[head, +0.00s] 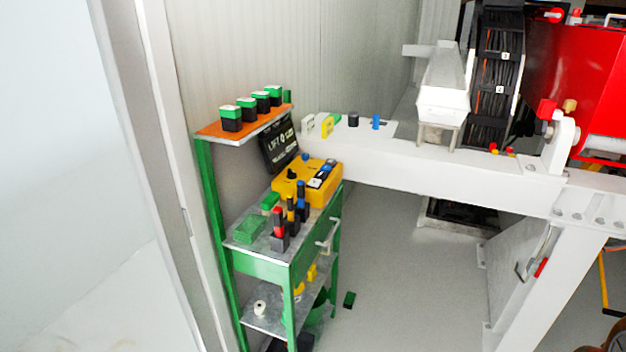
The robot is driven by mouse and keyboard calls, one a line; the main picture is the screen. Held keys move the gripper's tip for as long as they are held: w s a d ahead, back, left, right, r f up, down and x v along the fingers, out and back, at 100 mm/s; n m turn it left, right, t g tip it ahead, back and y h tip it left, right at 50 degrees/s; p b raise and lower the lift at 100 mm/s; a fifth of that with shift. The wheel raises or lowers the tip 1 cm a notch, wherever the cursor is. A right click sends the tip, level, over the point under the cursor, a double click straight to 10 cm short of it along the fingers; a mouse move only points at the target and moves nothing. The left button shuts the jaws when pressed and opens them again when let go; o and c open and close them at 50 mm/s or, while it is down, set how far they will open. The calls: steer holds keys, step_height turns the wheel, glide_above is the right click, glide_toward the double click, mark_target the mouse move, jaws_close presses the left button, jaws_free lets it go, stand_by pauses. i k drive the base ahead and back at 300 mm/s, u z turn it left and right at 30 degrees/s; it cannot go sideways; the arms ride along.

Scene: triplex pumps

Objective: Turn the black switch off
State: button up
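A yellow control box (283,187) sits on the green cart's upper shelf. A small black knob-like switch (291,174) stands on its top left; its exact setting is too small to tell. A blue knob and a black, white and blue panel also sit on the box. A separate black round piece (353,118) stands on the white beam behind the cart. I cannot tell which black piece the task names. My gripper is not in view.
The green cart (262,268) stands by the wall, with several tools on its shelf and green-topped black blocks on its orange upper ledge (214,130). A long white beam (450,179) runs right. The grey floor (400,270) before the beam is mostly clear.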

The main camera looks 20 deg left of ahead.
mark_target(291, 175)
steer(key=z, duration=0.55)
steer(key=k, duration=0.7)
steer(key=z, duration=0.85)
steer(key=k, duration=0.5)
steer(key=z, duration=0.15)
steer(key=i, duration=1.85)
steer(key=u, duration=1.5)
steer(key=i, duration=0.95)
steer(key=u, duration=2)
steer(key=i, duration=1.1)
steer(key=u, duration=0.6)
steer(key=i, duration=0.6)
